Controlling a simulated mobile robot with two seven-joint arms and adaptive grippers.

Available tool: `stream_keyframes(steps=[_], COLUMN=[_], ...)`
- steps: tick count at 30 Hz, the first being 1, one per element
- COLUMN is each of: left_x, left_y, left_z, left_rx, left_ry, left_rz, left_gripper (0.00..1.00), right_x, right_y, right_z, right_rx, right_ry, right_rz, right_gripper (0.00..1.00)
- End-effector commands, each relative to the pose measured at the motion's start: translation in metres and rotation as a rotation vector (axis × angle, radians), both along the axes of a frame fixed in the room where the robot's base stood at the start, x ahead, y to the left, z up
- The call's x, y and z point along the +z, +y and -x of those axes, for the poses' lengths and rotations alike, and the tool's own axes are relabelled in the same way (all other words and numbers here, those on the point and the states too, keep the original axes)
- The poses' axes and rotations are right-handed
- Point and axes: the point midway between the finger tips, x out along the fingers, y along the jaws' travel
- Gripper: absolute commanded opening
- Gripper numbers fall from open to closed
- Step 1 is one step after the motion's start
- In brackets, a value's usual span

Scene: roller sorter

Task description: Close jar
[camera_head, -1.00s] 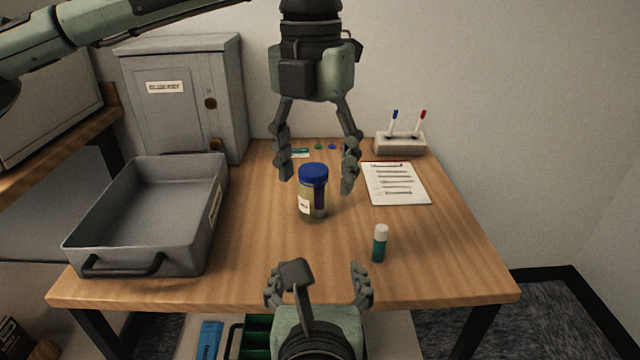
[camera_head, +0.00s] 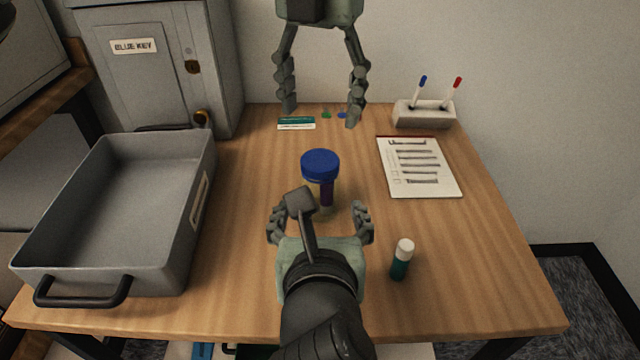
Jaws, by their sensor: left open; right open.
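A clear jar with a blue lid (camera_head: 320,165) stands upright in the middle of the wooden table. The lid sits on top of the jar; I cannot tell how tightly. Something dark purple shows inside the jar (camera_head: 327,194). My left gripper (camera_head: 320,112) is open and empty, above and behind the jar, with its fingers pointing down. My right gripper (camera_head: 320,222) is open at the front of the jar, its fingers spread to either side of the jar's lower part in the picture. It hides the jar's base, and I cannot tell whether it touches the jar.
A grey tray (camera_head: 190,250) with a black handle stands at left, before a grey cabinet (camera_head: 140,85). A clipboard (camera_head: 445,180) and pen holder (camera_head: 425,114) are at back right. The right front table is clear.

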Motion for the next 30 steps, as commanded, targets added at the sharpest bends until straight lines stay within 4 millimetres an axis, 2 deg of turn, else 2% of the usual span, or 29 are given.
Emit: stream_keyframes(steps=[8,21,30], left_x=[0.0,0.0,0.0], left_y=[0.0,0.0,0.0], left_z=[0.0,0.0,0.0], left_rx=[0.0,0.0,0.0], left_ry=[0.0,0.0,0.0], left_rz=[0.0,0.0,0.0], left_gripper=[0.65,0.65,0.65], right_x=[-0.002,-0.025,-0.03], right_y=[0.0,0.0,0.0], right_z=[-0.003,-0.059,-0.073], right_rx=[0.0,-0.001,-0.001], right_ry=[-0.001,-0.001,0.0], right_rz=[0.002,0.005,0.0], right_gripper=[0.76,0.76,0.76])
